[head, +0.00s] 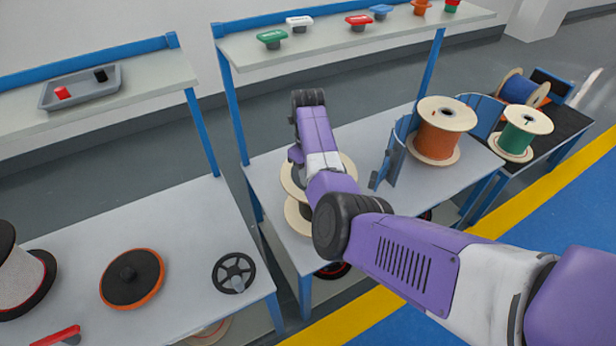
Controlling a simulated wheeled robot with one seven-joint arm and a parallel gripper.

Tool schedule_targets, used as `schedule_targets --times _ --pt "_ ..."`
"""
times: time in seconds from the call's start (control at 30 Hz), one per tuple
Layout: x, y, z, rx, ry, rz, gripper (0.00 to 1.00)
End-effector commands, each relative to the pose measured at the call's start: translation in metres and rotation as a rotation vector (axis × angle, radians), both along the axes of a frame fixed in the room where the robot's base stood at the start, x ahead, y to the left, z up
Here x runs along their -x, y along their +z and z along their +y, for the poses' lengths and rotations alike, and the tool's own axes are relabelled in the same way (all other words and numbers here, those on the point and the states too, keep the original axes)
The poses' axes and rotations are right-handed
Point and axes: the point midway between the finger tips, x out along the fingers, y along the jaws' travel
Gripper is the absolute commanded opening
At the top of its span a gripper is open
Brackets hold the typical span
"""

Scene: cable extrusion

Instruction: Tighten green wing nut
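A green part with a dark stub (272,38) rests on the upper shelf at the left end of a row of similar coloured parts. It may be the green wing nut, but it is too small to be sure. My arm reaches from the lower right over the middle table and bends up to a dark joint. My gripper cannot be made out; the arm's own links hide its end. A wooden-flanged spool (298,215) stands on the table under my arm, mostly covered by it.
An orange spool (440,133) stands by blue curved panels (393,152); green (521,138) and blue (521,90) spools are farther right. A grey tray (81,88) is on the left shelf. A black handwheel (233,272) and orange-rimmed disc (132,279) lie on the left table.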

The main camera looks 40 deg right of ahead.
Motion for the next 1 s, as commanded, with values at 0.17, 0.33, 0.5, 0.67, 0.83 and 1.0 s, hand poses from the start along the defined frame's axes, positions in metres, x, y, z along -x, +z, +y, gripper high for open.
schedule_targets --times 0.17,0.33,0.5,0.67,0.83,1.0 --pt "-0.0007 0.0001 0.0002 -0.001 -0.081 -0.002 0.00" --pt "-0.0003 0.0003 -0.0001 -0.001 -0.125 0.000 0.00" --pt "-0.0002 0.0006 -0.0002 0.000 -0.141 0.000 0.00" --pt "-0.0001 0.0006 -0.0003 0.000 -0.143 0.000 0.00" --pt "0.0000 0.0006 -0.0004 0.000 -0.142 0.000 0.00" --pt "0.0000 0.0005 -0.0004 0.000 -0.142 0.000 0.31"
